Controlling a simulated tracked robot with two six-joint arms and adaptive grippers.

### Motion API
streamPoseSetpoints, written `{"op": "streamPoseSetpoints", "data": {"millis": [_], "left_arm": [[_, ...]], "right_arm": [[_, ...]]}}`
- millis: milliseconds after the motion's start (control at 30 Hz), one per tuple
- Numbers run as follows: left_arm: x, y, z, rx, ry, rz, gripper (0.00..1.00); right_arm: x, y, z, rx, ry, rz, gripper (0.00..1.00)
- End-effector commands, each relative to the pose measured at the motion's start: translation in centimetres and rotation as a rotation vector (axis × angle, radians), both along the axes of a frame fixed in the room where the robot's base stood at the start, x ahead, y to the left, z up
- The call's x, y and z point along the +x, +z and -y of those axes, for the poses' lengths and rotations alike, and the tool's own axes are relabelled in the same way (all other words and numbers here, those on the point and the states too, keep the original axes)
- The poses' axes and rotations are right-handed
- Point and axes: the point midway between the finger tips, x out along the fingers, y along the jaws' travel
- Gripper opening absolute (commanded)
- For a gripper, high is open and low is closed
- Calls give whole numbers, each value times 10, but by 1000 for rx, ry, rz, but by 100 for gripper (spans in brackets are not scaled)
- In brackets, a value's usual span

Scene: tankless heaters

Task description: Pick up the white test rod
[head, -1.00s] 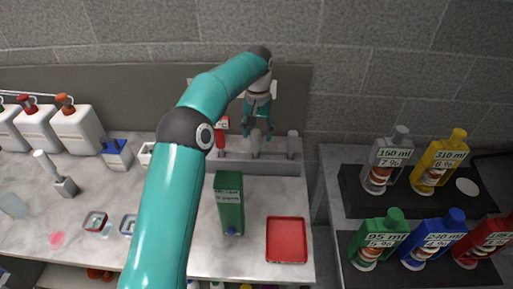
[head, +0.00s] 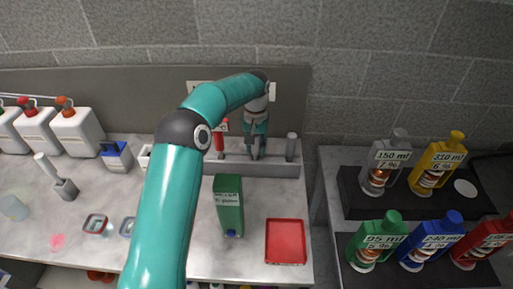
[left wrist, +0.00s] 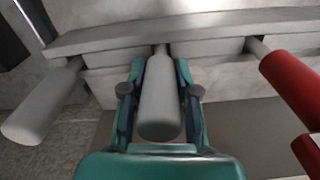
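A pale grey-white rod (left wrist: 160,100) stands in the middle of the grey rack (head: 230,170) at the back of the counter. My left gripper (head: 255,148) is over this rod from above. In the left wrist view its fingers (left wrist: 160,85) lie on either side of the rod, with narrow gaps that look open. In the head view the fingers mostly hide the rod. A similar pale rod (head: 291,146) stands at the rack's right end and also shows in the left wrist view (left wrist: 42,105). My right gripper is out of view.
A red rod (head: 219,138) stands left of the middle rod. Bottles, including a yellow one (head: 437,165), stand on a right-hand shelf. The wall is close behind.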

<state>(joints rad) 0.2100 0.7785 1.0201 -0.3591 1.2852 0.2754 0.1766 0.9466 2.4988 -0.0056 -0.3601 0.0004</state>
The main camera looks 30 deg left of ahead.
Motion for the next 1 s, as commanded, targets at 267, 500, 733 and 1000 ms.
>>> {"op": "streamPoseSetpoints", "data": {"millis": [267, 500, 733, 1000], "left_arm": [[0, 0, -1, 0, 1, 0, 0], [0, 3, -1, 0, 2, 1, 0], [0, 22, -1, 1, 3, 3, 0], [1, 69, -1, 1, 2, 5, 0]], "right_arm": [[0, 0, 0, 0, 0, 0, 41], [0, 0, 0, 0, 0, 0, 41], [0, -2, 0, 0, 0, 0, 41], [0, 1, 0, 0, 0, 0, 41]]}}
